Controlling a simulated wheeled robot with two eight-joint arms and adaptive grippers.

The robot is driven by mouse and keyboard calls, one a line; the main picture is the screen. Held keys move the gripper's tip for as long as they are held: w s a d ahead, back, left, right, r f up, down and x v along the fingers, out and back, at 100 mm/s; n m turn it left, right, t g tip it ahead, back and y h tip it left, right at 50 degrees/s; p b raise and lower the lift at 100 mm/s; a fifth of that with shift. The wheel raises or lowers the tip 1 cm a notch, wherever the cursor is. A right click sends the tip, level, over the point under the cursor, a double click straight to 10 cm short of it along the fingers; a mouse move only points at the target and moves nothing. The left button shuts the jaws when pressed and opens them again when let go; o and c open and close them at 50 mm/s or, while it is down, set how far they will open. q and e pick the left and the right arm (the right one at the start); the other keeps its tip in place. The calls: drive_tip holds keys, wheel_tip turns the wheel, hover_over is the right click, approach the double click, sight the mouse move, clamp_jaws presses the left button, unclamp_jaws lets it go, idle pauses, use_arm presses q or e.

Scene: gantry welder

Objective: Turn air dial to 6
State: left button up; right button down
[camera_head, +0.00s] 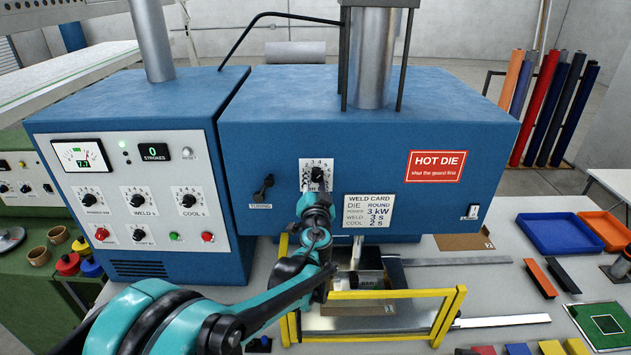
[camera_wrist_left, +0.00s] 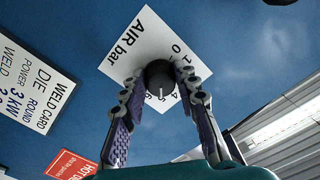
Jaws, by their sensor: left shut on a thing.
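The air dial is a black round knob (camera_wrist_left: 160,76) on a white plate (camera_wrist_left: 130,52) marked "AIR bar" in the left wrist view. A pale mark on the knob points down in that view, toward the 4, 5 and 6 side of the scale; the exact number is unclear. My left gripper (camera_wrist_left: 158,80) has its two fingers on either side of the knob and is shut on it. In the head view the plate (camera_head: 306,165) sits on the blue machine front, and my left gripper (camera_head: 317,185) covers its lower part. My right gripper is not in view.
A tuning knob (camera_head: 263,187) is left of the dial and a weld card (camera_head: 369,211) is to its right. A yellow guard frame (camera_head: 397,294) stands below. A control panel (camera_head: 139,190) is at left. Blue (camera_head: 547,233) and orange trays lie at right.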

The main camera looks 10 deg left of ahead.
use_arm(q)
drive_tip(key=shift+m, duration=0.3)
drive_tip(key=shift+f+m+b, duration=0.1)
drive_tip(key=shift+m+b, duration=0.6)
drive_tip(key=shift+m, duration=0.2)
drive_tip(key=shift+m+b, duration=0.65)
drive_tip(key=shift+m, duration=0.95)
drive_tip(key=o, duration=1.2)
drive_tip(key=shift+c, duration=0.2)
drive_tip(key=shift+s, duration=0.1)
drive_tip(key=s+d, duration=0.2)
drive_tip(key=s, duration=0.9)
drive_tip(key=shift+s+d, duration=0.2)
drive_tip(key=shift+s, duration=0.2)
